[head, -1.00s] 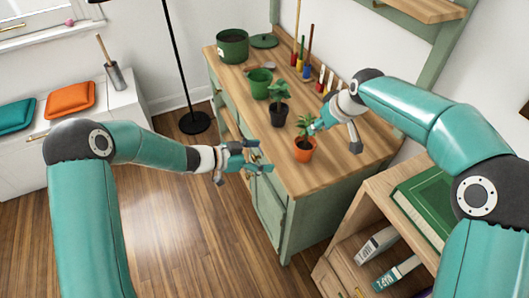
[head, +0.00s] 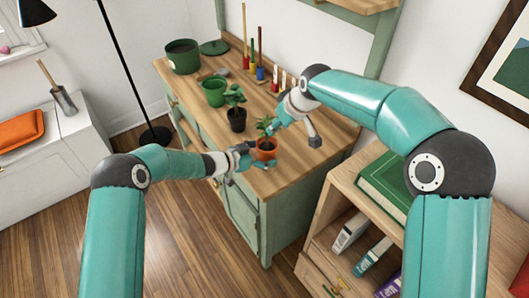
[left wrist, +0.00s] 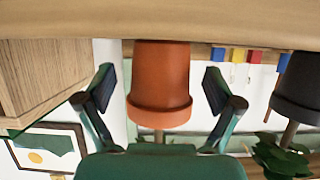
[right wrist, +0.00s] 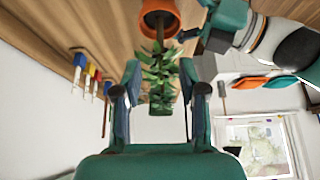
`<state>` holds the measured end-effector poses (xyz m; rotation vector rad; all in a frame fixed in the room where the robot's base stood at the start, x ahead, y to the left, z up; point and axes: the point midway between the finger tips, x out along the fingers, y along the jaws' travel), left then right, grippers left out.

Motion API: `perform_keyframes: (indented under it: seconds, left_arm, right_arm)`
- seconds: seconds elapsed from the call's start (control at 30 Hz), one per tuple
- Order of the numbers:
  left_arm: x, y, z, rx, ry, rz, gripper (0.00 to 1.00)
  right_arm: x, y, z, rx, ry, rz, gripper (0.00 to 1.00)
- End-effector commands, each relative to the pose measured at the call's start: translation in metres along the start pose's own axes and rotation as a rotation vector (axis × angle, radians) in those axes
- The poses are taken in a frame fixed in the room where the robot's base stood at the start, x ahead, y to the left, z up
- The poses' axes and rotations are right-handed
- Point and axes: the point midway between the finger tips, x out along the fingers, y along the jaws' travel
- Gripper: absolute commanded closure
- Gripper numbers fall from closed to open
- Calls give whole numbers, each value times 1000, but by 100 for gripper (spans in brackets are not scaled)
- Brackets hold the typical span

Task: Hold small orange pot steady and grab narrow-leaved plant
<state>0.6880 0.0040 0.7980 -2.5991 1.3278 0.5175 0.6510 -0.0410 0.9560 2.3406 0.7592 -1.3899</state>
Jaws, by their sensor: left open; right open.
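The small orange pot (head: 265,148) stands upright on the wooden bench top, with the narrow-leaved plant (head: 266,127) rising from it. My left gripper (head: 250,158) is open at the pot. In the left wrist view the orange pot (left wrist: 160,85) sits between the two spread fingers, with gaps on both sides. My right gripper (head: 275,126) is open close to the plant's leaves. In the right wrist view the green leaves (right wrist: 158,75) reach between the open fingers, and the pot (right wrist: 158,18) shows beyond them.
A dark pot with a broad-leaved plant (head: 236,112) stands just left of the orange pot. A green pot (head: 214,91) and a large green pot (head: 183,56) stand farther back. Small coloured-handled tools line the wall. A bookshelf (head: 340,215) stands at the front right.

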Motion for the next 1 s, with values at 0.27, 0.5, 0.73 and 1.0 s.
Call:
perform_keyframes:
  seconds: [0.27, 0.5, 0.73, 1.0]
  left_arm:
    - [16, 0, 0, 0, -1, -1, 8]
    - [16, 0, 0, -1, -1, -2, 9]
    - [15, -1, 0, -1, -1, -2, 48]
    - [15, -1, 1, -1, -1, -2, 73]
  right_arm:
    - [0, 0, 0, 0, 0, 0, 58]
    - [0, 0, 0, -1, 0, 0, 58]
    - [0, -1, 0, -1, 0, -1, 58]
    - [0, -1, -1, -1, 0, -1, 58]
